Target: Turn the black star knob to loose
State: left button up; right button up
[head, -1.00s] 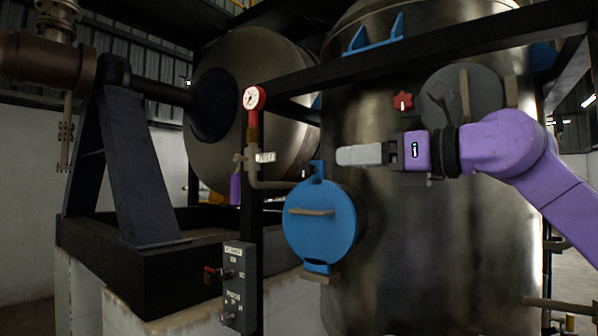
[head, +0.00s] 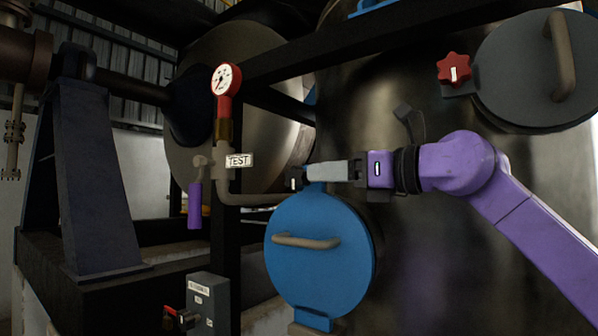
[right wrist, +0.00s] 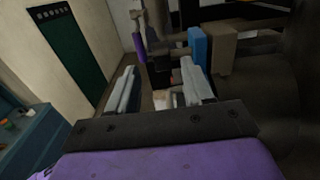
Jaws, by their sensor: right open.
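A small black knob (head: 294,179) with a pale mark shows at the upper left of the round blue door (head: 318,255) in the head view. Its outline is partly hidden by my fingers, so I cannot make out its star shape. My right gripper (head: 312,172) points left, its fingertips over the top of the blue door and close to the knob. I cannot tell whether they touch it. In the right wrist view the gripper (right wrist: 160,75) is open, with two pale fingers apart; the knob is not clearly visible there. My left gripper is not in view.
A red star knob (head: 454,69) sits beside a grey round hatch (head: 530,60). Left of the blue door are a red-rimmed gauge (head: 226,79), a TEST tag (head: 239,160), a purple valve handle (head: 195,205) and a grey switch box (head: 208,303). A black beam crosses above my gripper.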

aim_at(304, 169)
jog(key=x, duration=0.1)
jog(key=p+x, duration=0.1)
jog(key=x, duration=0.2)
jog(key=shift+s+a+r, duration=0.2)
jog(key=shift+a+r, duration=0.1)
jog(key=shift+a, duration=0.05)
jog(key=w+a, duration=0.1)
jog(key=w+a+f+p, duration=0.1)
jog(key=w, duration=0.1)
jog(key=shift+s+r, duration=0.15)
jog(key=shift+s, duration=0.25)
jog(key=shift+w, duration=0.1)
grip_shut()
jog(key=shift+r+p, duration=0.1)
jog(key=shift+p, duration=0.4)
jog(key=g+h+p, duration=0.1)
jog(key=h+p, duration=0.1)
jog(key=p, duration=0.5)
jog(key=g+h+p, duration=0.2)
jog(key=p, duration=0.6)
jog(key=shift+w+r+g+h, duration=0.1)
jog(key=shift+r+g+h, duration=0.1)
jog(key=shift+g+h, duration=0.15)
jog(key=shift+f+g+h+p, duration=0.25)
jog(key=shift+h+p, duration=0.3)
jog(key=shift+p, duration=0.25)
